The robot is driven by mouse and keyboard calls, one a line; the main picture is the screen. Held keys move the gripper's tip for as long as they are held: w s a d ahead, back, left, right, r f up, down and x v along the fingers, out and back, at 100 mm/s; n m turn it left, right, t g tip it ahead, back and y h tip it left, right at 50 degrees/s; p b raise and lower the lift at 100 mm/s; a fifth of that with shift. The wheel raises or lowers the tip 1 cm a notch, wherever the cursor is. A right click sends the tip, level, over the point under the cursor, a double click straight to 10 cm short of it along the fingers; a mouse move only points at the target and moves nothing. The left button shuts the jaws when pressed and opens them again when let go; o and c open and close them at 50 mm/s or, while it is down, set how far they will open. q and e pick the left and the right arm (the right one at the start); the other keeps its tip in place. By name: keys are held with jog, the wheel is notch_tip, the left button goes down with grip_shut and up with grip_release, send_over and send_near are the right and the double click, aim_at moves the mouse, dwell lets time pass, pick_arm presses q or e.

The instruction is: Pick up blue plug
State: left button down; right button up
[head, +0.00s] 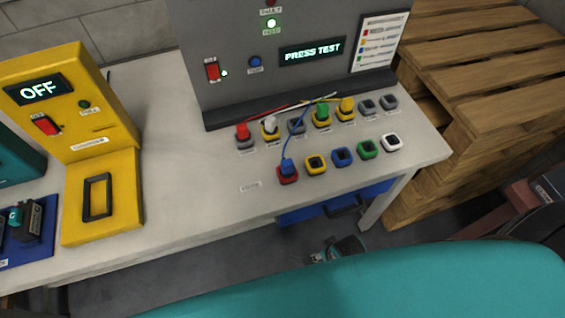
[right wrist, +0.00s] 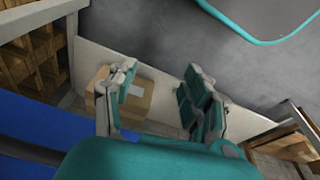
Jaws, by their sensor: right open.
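The blue plug (head: 287,165) stands in the red-rimmed socket (head: 288,177) at the left end of the front socket row, on the light bench. A thin blue wire arcs up from it toward the back row. My right gripper (head: 338,250) is low in the head view, beyond the bench's front edge and well apart from the plug. In the right wrist view my right gripper (right wrist: 162,100) is open, with nothing between its fingers. The blue plug does not show in that view. My left gripper is not in view.
The back row holds red (head: 241,131), white (head: 269,124), green (head: 322,110) and yellow (head: 346,104) plugs. Behind stands a grey test panel (head: 230,85) reading PRESS TEST. A yellow device (head: 110,130) reading OFF is at left. Wooden pallets (head: 480,100) stand right. A cardboard box (right wrist: 140,98) lies below.

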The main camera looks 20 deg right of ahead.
notch_tip(320, 180, up, 16)
jog(key=w+r+t+p, duration=0.1)
jog(key=w, duration=0.2)
jog(key=w+a+r+n+y, duration=0.1)
jog(key=w+a+r, duration=0.1)
jog(key=w+a+r+n+y, duration=0.1)
jog(key=w+a+r, duration=0.1)
jog(key=w+a, duration=0.1)
jog(key=w+a+r+n, duration=0.2)
jog(key=a, duration=0.1)
jog(key=shift+w+a+r+y, duration=0.15)
jog(key=shift+r+y, duration=0.1)
jog(key=shift+y, duration=0.15)
notch_tip(320, 180, up, 18)
jog(key=n+g+h, duration=0.3)
jog(key=n, duration=0.9)
send_over(288, 162)
notch_tip(288, 162, down, 12)
jog(key=shift+r+p, duration=0.1)
jog(key=shift+p, duration=1)
notch_tip(288, 162, down, 4)
jog(key=shift+a+f+p, duration=0.1)
jog(key=shift+p, duration=0.5)
jog(key=shift+f, duration=0.6)
grip_shut()
